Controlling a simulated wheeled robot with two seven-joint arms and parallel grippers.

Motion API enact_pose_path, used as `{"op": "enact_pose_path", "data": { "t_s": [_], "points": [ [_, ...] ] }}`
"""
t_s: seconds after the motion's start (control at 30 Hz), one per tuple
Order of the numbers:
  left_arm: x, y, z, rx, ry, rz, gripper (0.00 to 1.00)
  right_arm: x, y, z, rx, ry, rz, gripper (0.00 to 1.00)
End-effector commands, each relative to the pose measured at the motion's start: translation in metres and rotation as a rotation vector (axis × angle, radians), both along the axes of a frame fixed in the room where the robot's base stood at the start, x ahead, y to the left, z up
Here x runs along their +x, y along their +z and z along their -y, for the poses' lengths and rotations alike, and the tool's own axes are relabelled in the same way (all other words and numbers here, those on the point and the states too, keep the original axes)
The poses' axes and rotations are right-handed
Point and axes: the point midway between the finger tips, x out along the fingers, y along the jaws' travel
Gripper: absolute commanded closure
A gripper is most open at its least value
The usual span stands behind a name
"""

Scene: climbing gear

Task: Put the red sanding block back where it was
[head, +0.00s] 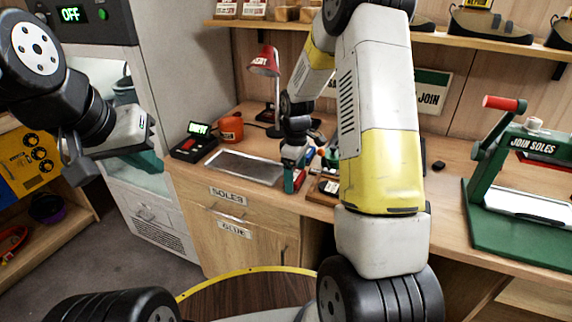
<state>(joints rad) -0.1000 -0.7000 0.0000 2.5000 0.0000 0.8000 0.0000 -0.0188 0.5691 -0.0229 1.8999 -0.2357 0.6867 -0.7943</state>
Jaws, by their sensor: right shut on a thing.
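The red sanding block appears to be the small red piece (289,187) at the jaws of my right gripper (294,180). My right gripper points down over the workbench, near its front edge, just right of a grey metal tray. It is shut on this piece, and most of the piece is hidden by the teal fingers. I cannot tell whether the piece touches the bench. My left gripper (150,160) is raised at the left, in front of the grey cabinet, away from the bench. Its fingers are seen from the side and their gap does not show.
The grey tray (245,167) lies on the workbench (455,190). A black device (194,142) with a lit display, an orange mug (230,127) and a red lamp (265,62) stand nearby. Small items crowd right of my gripper. A green press (500,160) stands at right.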

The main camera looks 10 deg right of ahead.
Motion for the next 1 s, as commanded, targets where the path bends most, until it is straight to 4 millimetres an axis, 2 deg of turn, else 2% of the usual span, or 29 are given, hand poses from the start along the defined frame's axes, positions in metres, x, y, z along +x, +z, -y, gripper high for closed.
{"op": "enact_pose_path", "data": {
  "t_s": [0.13, 0.17, 0.23, 0.27, 0.5, 0.63, 1.0],
  "points": [
    [0.000, 0.000, 0.000, 0.000, 0.000, 0.000, 1.00, 0.000, -0.003, 0.000, 0.001, 0.000, -0.001, 0.59],
    [0.000, 0.000, 0.000, 0.000, 0.000, 0.000, 1.00, 0.000, -0.003, 0.000, 0.000, 0.000, 0.000, 0.17],
    [0.000, 0.000, 0.000, 0.000, 0.000, 0.000, 1.00, 0.000, -0.003, 0.000, 0.000, 0.000, 0.000, 0.03],
    [0.000, 0.000, 0.000, 0.000, 0.000, 0.000, 1.00, 0.000, -0.003, 0.000, 0.000, 0.000, 0.000, 0.00],
    [0.000, 0.000, 0.000, 0.000, 0.000, 0.000, 1.00, 0.000, -0.002, 0.000, 0.000, 0.000, 0.000, 0.00],
    [0.000, 0.000, 0.000, 0.000, 0.000, 0.000, 1.00, 0.001, 0.008, 0.000, 0.000, 0.000, 0.002, 0.00],
    [0.000, 0.000, 0.000, 0.000, 0.000, 0.000, 1.00, 0.001, 0.084, 0.000, 0.000, -0.001, 0.005, 0.00]
  ]
}}
